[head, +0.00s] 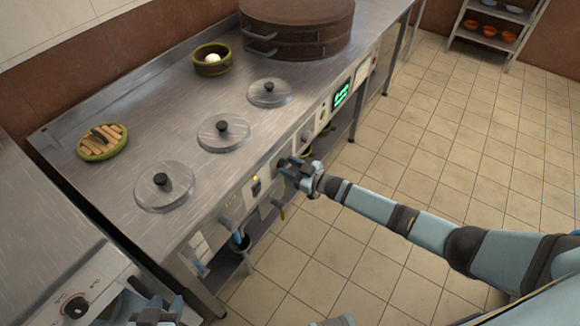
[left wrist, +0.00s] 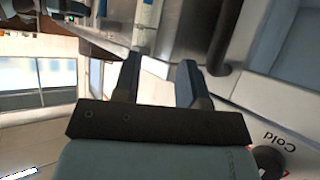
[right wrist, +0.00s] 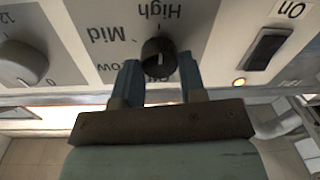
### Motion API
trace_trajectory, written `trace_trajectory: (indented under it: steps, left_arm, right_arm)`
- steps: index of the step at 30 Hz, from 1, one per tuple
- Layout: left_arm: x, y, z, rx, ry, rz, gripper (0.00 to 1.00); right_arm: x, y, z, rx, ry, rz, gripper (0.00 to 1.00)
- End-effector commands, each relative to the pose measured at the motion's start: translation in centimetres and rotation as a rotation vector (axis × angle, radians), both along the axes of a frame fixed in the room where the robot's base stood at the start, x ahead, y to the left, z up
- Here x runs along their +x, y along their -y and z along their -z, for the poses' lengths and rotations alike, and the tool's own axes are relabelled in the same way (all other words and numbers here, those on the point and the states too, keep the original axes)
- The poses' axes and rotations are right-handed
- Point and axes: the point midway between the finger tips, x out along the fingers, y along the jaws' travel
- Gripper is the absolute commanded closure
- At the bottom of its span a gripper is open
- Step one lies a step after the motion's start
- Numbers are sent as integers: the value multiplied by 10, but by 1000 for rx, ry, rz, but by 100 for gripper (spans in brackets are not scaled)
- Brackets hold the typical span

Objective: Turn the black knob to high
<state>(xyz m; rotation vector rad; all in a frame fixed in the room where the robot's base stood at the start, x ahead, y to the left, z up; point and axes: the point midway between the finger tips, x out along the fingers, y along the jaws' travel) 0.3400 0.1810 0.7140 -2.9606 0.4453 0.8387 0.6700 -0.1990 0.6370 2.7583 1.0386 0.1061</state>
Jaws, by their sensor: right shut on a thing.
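The black knob (right wrist: 159,58) is on the counter's front panel, in the right wrist view. Printed labels High, Mid, Low and Off surround it, upside down in that view. A short pale pointer mark shows on the knob; I cannot tell exactly which label it points at. My right gripper (right wrist: 158,82) is shut on the knob, one finger on each side. In the head view my right gripper (head: 287,167) is at the front panel and mostly hides the knob. My left gripper (left wrist: 158,82) is open and empty, with its fingers apart; it is at the lower left of the head view.
A black rocker switch (right wrist: 267,52) marked On and a lit amber lamp (right wrist: 239,82) are beside the knob. A grey dial (right wrist: 25,62) is on the other side. Lids (head: 165,187), a green bowl (head: 211,60) and a steamer (head: 297,25) stand on the counter.

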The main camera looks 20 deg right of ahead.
Motion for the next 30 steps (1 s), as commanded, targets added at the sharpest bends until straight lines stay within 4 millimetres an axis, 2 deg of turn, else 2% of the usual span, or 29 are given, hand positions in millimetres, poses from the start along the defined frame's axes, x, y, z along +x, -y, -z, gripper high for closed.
trace_trajectory:
  steps: [16,17,18,20,30]
  left_arm:
    - [1,0,-4,-2,6,0,61]
    - [1,0,-4,-2,7,0,61]
    - [1,0,-4,-3,6,-1,61]
    - [1,0,-4,-3,5,-1,61]
    - [0,0,-4,-1,4,0,61]
  right_arm:
    - [0,0,0,20,-15,0,86]
    - [0,0,0,20,-15,0,58]
    - [0,0,0,20,-15,0,48]
    - [0,0,0,20,-15,0,37]
    - [-3,3,0,19,-15,0,37]
